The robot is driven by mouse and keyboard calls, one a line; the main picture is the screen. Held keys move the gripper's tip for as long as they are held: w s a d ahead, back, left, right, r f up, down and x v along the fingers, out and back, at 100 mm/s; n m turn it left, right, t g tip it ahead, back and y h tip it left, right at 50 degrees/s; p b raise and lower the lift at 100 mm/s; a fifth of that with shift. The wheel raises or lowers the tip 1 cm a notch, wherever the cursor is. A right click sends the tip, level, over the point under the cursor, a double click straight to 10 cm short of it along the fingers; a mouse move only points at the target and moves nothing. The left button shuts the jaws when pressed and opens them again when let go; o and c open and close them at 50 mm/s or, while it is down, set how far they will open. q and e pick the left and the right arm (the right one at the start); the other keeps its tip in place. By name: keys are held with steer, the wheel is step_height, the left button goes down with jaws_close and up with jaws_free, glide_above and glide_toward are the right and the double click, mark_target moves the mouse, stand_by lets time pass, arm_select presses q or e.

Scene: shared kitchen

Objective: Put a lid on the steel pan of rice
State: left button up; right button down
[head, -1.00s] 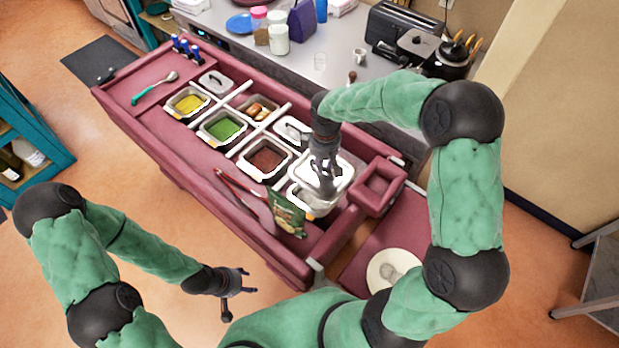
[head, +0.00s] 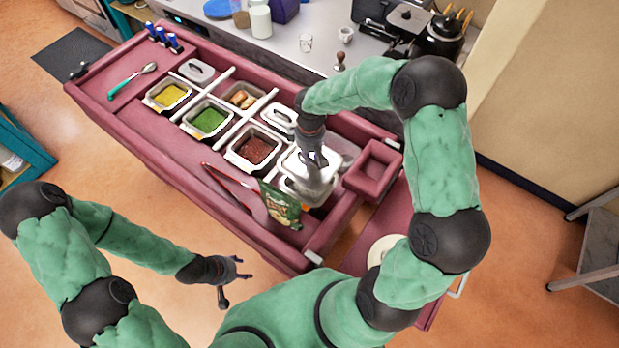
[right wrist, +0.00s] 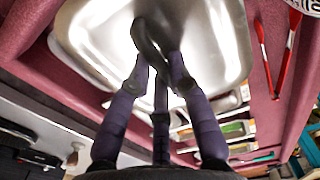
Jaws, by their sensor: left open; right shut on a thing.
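My right gripper (head: 313,162) is shut on the dark handle (right wrist: 152,42) of a steel lid (head: 325,182). In the right wrist view the lid (right wrist: 212,38) fills the upper part, with the fingers around its handle. In the head view the lid is over the steel pan (head: 287,185) at the near right end of the pan row. The lid hides most of the pan and its rice; I cannot tell whether it touches the rim. My left gripper (head: 236,284) is open and empty, low in front of the counter.
Pans of yellow (head: 168,96), green (head: 208,121) and dark red food (head: 254,150) stand in the row. A green packet (head: 281,207) leans close to the covered pan. Red tongs (head: 229,175) lie beside it.

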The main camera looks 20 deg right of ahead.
mark_target(310, 171)
step_height(310, 171, down, 9)
steer(key=shift+r+b, duration=0.1)
steer(key=shift+b, duration=0.35)
steer(key=shift+f+b, duration=0.5)
steer(key=shift+f, duration=0.1)
steer(key=shift+f, duration=0.1)
steer(key=c, duration=1.1)
jaws_free()
steer(key=shift+c, duration=0.2)
